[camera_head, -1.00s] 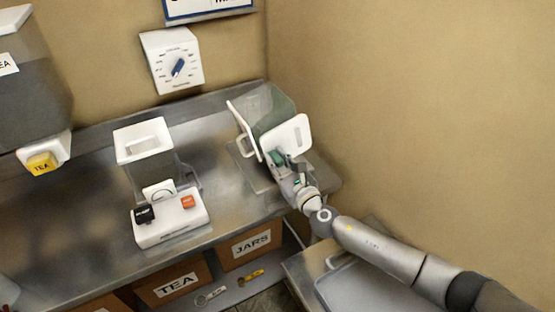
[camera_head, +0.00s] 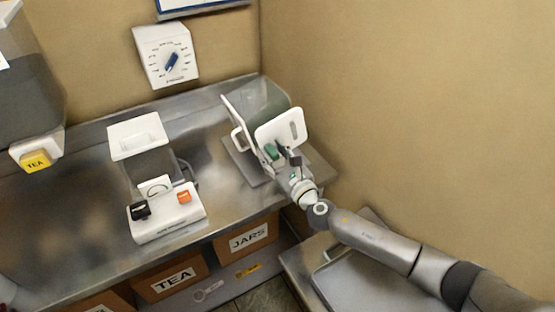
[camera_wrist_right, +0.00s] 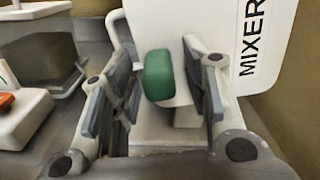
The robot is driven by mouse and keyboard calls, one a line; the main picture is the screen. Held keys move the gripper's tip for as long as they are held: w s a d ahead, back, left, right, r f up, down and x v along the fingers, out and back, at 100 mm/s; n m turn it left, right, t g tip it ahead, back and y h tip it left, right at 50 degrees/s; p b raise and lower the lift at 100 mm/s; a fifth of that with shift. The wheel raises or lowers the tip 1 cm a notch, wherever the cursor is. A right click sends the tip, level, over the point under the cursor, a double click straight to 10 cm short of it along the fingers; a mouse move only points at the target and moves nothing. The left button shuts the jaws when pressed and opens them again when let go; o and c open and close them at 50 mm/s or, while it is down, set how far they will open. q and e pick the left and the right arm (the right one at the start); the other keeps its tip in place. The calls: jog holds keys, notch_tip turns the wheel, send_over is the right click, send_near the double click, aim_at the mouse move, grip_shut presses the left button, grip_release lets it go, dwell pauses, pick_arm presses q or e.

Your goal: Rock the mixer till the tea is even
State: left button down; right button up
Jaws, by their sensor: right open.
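The mixer (camera_head: 262,103) is a clear bin with white end plates on a metal base plate at the right end of the counter. In the right wrist view its white plate (camera_wrist_right: 259,40) reads MIXER and a green grip (camera_wrist_right: 158,75) stands out from it. My right gripper (camera_head: 282,158) is at the mixer's front. In the wrist view the open fingers (camera_wrist_right: 160,95) stand on either side of the green grip, with a gap at least on the right. The tea inside the mixer cannot be made out. My left gripper is not in view.
A white machine (camera_head: 168,214) with a hopper, a black button and an orange button stands left of the mixer. A tea dispenser (camera_head: 36,158) hangs at far left, a dial (camera_head: 168,55) on the wall. A tray (camera_head: 365,285) lies below right.

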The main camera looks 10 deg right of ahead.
jog(key=v, duration=1.2)
